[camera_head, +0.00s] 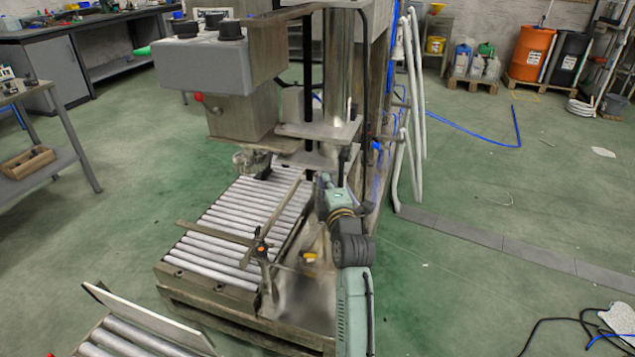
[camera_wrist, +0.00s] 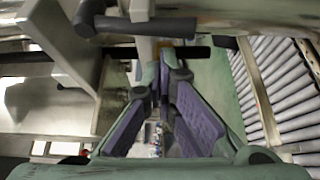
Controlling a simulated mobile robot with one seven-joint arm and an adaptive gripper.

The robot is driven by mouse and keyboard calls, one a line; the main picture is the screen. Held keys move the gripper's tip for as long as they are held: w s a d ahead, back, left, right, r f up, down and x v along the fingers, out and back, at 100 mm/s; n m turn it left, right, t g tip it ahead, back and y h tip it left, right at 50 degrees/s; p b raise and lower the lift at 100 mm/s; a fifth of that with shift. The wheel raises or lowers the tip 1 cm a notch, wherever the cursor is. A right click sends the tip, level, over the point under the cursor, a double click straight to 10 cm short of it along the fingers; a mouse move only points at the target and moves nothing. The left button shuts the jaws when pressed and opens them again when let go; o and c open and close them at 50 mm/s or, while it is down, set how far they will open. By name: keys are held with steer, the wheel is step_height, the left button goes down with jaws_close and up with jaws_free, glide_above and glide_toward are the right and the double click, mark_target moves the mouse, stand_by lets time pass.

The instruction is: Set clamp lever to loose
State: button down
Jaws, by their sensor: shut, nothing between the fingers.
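My gripper (camera_head: 324,182) is beside the machine's column, at the right side of the roller bed. In the wrist view its two purple-padded fingers (camera_wrist: 161,68) are shut, with nothing held between them. A dark bar with a rounded end (camera_wrist: 150,26), possibly the clamp lever, lies across the wrist view just beyond the fingertips. A pale upright part crosses behind it. I cannot tell whether the fingers touch the bar or how the lever is set. In the head view my arm and the column hide much of this spot.
The roller bed (camera_head: 225,232) lies left of my arm, with crossed guide bars (camera_head: 262,243) over it. The grey machine head (camera_head: 215,65) overhangs its far end. Pale hoses (camera_head: 415,95) hang at the right of the column. Green floor (camera_head: 480,190) is open farther right.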

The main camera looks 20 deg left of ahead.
steer(key=shift+w+d, duration=0.1)
steer(key=shift+d, duration=0.3)
steer(key=shift+d+f+n+h+b, duration=0.15)
steer(key=shift+d+n+h+b, duration=0.35)
steer(key=shift+n, duration=0.2)
steer(key=d+r+n+g+h+p, duration=0.3)
steer(key=d+n+h, duration=0.3)
steer(key=n, duration=0.3)
steer(key=shift+w+d+r+h, duration=0.25)
steer(key=shift+d+r+h, duration=0.15)
steer(key=shift+d+r, duration=0.2)
stand_by(0.6)
steer(key=shift+r, duration=0.1)
stand_by(0.6)
